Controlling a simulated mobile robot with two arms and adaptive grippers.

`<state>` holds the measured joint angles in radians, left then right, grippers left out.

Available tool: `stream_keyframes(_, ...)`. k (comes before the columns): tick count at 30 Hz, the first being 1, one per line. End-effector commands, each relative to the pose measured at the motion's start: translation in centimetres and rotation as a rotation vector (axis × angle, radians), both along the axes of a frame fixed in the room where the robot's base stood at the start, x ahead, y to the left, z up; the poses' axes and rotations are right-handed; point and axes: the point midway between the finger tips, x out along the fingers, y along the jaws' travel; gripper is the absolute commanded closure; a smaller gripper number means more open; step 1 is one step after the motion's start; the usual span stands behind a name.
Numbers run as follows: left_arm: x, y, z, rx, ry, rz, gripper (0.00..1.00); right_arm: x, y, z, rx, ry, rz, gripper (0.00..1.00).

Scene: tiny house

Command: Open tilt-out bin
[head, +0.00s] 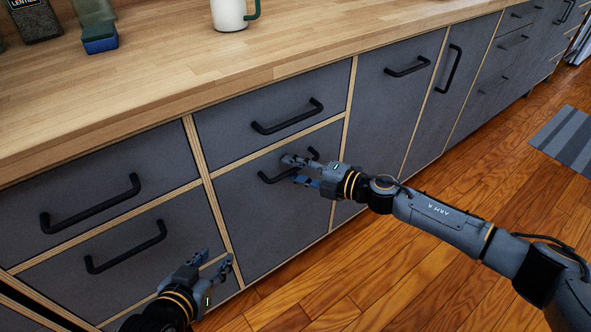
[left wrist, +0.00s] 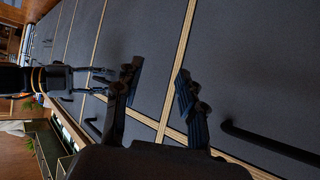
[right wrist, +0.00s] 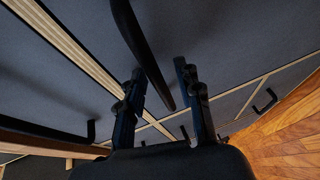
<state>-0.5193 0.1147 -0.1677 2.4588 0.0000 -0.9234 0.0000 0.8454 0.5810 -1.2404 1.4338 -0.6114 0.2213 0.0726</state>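The grey front (head: 270,215) below the top middle drawer looks flush with the cabinet; I take it to be the tilt-out bin. Its black bar handle (head: 268,179) is partly hidden by my right gripper (head: 292,171). In the right wrist view, the dark handle (right wrist: 146,52) passes between the spread fingers of the right gripper (right wrist: 160,68), with gaps visible beside it. My left gripper (head: 214,260) is open and empty, low in front of the cabinet near the wooden divider. The left wrist view also shows its fingers (left wrist: 158,70) apart.
Closed grey drawers with black handles (head: 92,205) lie to the left, and more fronts (head: 395,95) to the right. A mug (head: 228,14), a sponge (head: 98,34) and a jar (head: 36,18) stand on the wooden counter (head: 170,85). The wooden floor (head: 400,280) is clear; a striped rug (head: 568,138) lies right.

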Motion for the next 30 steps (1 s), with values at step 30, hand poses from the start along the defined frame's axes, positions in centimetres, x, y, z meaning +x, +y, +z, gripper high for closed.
stream_keyframes(30, 1.8, -0.9, 2.2, -0.036, -0.153, -0.011, 0.60, -0.4, -0.4, -0.5, 0.009, -0.013, -0.001, 1.00)
